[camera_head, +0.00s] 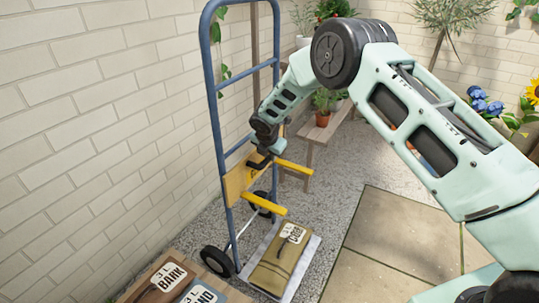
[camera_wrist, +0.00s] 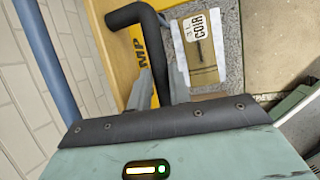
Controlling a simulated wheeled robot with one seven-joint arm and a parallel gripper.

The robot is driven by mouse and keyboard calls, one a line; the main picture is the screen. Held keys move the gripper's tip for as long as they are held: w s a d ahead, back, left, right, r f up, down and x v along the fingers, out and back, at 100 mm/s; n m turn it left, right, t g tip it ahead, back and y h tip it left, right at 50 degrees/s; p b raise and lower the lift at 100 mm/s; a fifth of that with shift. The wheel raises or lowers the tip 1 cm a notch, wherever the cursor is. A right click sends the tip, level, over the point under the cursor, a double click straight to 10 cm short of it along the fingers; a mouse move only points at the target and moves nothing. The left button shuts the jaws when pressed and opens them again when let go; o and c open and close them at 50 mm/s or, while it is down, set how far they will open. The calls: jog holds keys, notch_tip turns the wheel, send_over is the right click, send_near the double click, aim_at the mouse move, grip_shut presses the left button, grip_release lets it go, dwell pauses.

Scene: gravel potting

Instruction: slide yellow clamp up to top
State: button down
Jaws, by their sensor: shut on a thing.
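The yellow clamp (camera_head: 238,184) sits partway up the blue hand truck (camera_head: 213,90), with two yellow arms reaching out to the right over the coir bag. Its black handle (camera_head: 259,163) points towards my gripper (camera_head: 264,152). In the wrist view the yellow clamp plate (camera_wrist: 123,62) shows part of its lettering, and the bent black handle (camera_wrist: 176,55) runs between my gripper's fingers (camera_wrist: 160,85). My gripper is shut on the handle. The arm comes in from the right and hides part of the hand truck's right rail.
A coir bag (camera_head: 270,262) lies on the hand truck's foot plate, below the clamp. More bags, one marked bark (camera_head: 160,281), lie at the bottom left. A brick wall (camera_head: 100,110) stands close on the left. A wooden bench (camera_head: 318,150) with pots stands behind; paving (camera_head: 385,250) is clear at right.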

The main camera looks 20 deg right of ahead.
jog(key=c, duration=1.3)
grip_release()
jog(key=shift+r, duration=0.45)
jog(key=shift+f, duration=0.15)
jog(key=p+v, duration=0.1)
jog(key=v, duration=1.6)
jog(key=shift+p, duration=0.4)
jog(key=shift+s, duration=0.15)
